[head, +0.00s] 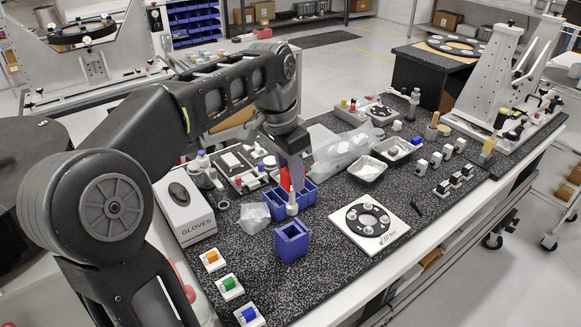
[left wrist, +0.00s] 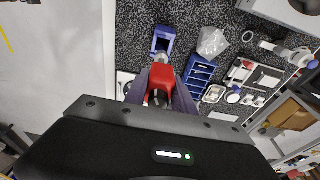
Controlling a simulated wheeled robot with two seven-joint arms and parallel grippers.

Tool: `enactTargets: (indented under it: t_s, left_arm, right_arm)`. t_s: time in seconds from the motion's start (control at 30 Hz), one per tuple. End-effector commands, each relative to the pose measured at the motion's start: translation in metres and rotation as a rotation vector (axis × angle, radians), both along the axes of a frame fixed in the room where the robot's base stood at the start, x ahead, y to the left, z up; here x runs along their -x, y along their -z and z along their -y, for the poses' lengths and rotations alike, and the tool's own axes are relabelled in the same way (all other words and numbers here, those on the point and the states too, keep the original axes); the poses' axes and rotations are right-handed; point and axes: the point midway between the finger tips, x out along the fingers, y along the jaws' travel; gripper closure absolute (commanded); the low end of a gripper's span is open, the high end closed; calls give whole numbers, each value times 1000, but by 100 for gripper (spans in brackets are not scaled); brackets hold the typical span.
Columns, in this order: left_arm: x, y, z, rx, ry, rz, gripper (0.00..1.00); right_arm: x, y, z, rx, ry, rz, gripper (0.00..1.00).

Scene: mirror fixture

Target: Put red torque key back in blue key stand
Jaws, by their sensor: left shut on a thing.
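The red torque key (head: 285,179) is in my left gripper (head: 292,186), which is shut on it. In the left wrist view its red body (left wrist: 162,76) sits between the fingers, with a pale end pointing toward the blue stand. The blue key stand (head: 291,243) is a square, open-topped blue holder on the speckled bench; it also shows in the left wrist view (left wrist: 163,34). The key is above the bench, behind the stand in the head view, and apart from it as far as I can tell. The fingers partly hide the key. My right gripper is not in view.
A clear bag (head: 254,217) lies left of the stand. A white plate with a black ring (head: 369,222) is to the right. The gloves box (head: 187,208) is at the left. Bench in front of the stand is clear.

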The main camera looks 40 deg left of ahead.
Motion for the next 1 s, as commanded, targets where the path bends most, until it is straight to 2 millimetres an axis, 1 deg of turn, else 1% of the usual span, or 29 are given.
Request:
enactTargets:
  t_s: [0.17, 0.3, 0.47, 0.8, 1.0]
  left_arm:
    - [0, 0, 0, 0, 0, 2, 100]
    - [3, 1, -1, 0, 2, 13, 100]
    - [2, 14, -1, 0, 3, 10, 100]
    - [2, 45, -1, 0, 2, 12, 100]
    - [2, 52, -1, 0, 2, 12, 100]
  right_arm:
    - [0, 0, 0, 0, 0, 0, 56]
    - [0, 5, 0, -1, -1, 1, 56]
    - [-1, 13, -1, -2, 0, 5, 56]
    - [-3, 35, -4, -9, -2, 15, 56]
    - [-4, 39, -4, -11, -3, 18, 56]
